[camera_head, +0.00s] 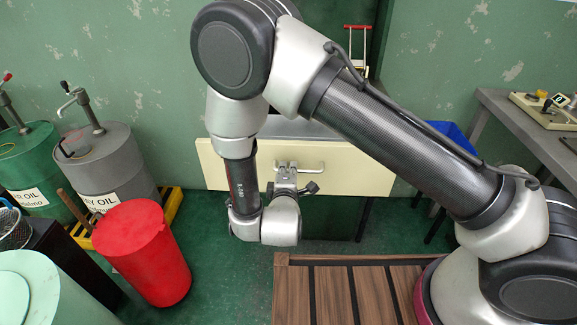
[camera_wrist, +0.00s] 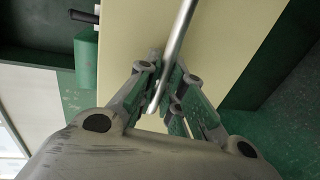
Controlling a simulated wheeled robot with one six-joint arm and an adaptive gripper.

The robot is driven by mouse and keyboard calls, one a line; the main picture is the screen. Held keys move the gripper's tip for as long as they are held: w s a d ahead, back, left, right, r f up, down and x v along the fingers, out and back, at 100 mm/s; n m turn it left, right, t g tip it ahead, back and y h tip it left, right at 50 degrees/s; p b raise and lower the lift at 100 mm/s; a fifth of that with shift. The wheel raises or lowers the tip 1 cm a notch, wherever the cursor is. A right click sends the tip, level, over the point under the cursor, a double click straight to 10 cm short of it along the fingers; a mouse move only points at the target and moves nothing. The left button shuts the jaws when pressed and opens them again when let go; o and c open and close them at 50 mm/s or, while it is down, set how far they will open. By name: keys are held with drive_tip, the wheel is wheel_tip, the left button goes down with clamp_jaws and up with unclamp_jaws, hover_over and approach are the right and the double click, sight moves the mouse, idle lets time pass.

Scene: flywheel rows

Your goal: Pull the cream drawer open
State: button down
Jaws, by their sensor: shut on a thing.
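The cream drawer (camera_head: 350,164) is in the middle of the head view, under a table top and partly hidden behind my arm. Its cream front (camera_wrist: 225,50) fills the middle of the wrist view. A metal bar handle (camera_head: 312,168) is on the drawer front; in the wrist view the handle (camera_wrist: 177,45) runs down between my fingers. My gripper (camera_wrist: 168,88) is shut on the handle, with a finger on each side of it. In the head view my gripper (camera_head: 286,175) is small and partly hidden by my wrist.
Grey and green oil drums (camera_head: 103,160) and a red bin (camera_head: 146,252) stand at the left. A grey workbench (camera_head: 497,107) is at the right, with a blue bin (camera_head: 455,137) near it. A wooden slatted platform (camera_head: 340,290) lies in front. Green floor shows between the bin and platform.

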drive_tip(key=c, duration=1.5)
unclamp_jaws()
drive_tip(key=shift+r, duration=0.1)
